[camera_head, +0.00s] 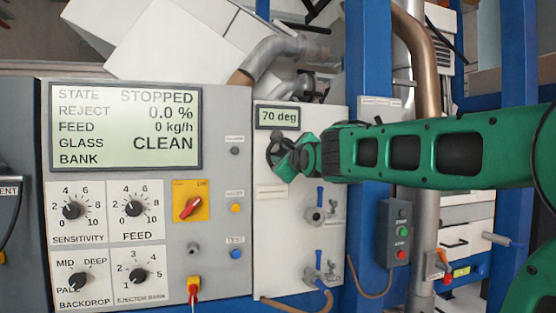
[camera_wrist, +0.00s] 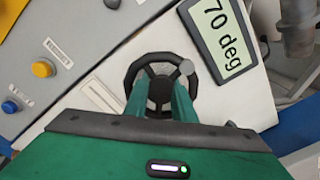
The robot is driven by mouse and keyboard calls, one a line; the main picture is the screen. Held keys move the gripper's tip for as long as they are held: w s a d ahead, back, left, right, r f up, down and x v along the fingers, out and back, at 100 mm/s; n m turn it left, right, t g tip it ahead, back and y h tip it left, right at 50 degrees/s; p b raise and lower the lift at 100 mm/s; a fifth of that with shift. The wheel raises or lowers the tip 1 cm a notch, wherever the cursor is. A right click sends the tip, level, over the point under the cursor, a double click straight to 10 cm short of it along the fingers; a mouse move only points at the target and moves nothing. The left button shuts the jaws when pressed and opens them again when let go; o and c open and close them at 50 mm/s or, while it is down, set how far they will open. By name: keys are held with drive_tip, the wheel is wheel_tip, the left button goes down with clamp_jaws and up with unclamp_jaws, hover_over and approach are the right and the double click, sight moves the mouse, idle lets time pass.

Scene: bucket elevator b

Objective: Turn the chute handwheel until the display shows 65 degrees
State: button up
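The chute handwheel (camera_wrist: 138,70) is a dark spoked wheel with a round hub and a grey knob (camera_wrist: 186,67) at its upper right in the wrist view. In the head view the handwheel (camera_head: 273,150) is partly hidden by my gripper (camera_head: 290,158). In the wrist view my gripper (camera_wrist: 159,88) has its two green fingers apart, one on each side of the hub and in front of the near rim. I cannot tell whether they press on the hub. The display (camera_head: 277,117) above the wheel reads 70 deg; it also shows in the wrist view (camera_wrist: 226,38).
A control panel with a large screen (camera_head: 126,127), dials and a red switch (camera_head: 190,208) stands left of the wheel. Blue-handled valves (camera_head: 319,214) sit below it. A grey button box (camera_head: 398,232) is at the right, on a blue post. A grey pipe (camera_head: 284,48) runs above.

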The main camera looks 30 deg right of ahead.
clamp_jaws()
drive_tip(key=shift+f+n, duration=0.1)
drive_tip(key=shift+n, duration=0.2)
